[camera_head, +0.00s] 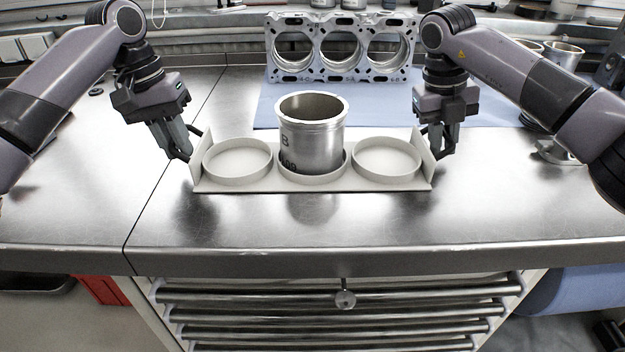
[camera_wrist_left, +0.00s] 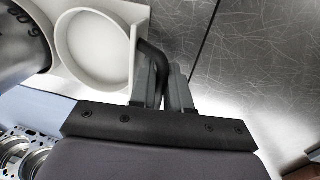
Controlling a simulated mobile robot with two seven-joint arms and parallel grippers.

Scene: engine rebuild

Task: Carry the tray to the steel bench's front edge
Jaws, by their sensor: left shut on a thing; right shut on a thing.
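The tray (camera_head: 240,184) is off-white with three round recesses and a raised wall at each end. A steel cylinder liner (camera_head: 312,130) stands upright in its middle recess; the left and right recesses are empty. My left gripper (camera_head: 188,152) is shut on a dark handle at the tray's left end. In the left wrist view the handle (camera_wrist_left: 152,58) lies between the gripper's fingers (camera_wrist_left: 165,95), beside the tray's round recess (camera_wrist_left: 95,48). My right gripper (camera_head: 438,148) is shut at the tray's right end; its grip is partly hidden. Whether the tray touches the bench is unclear.
The steel bench (camera_head: 330,228) is clear between the tray and its front edge (camera_head: 330,258). Behind the tray, an engine block (camera_head: 340,48) stands on a blue mat (camera_head: 385,105). Another metal cylinder (camera_head: 563,60) stands at the right. Drawers (camera_head: 335,298) are below the edge.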

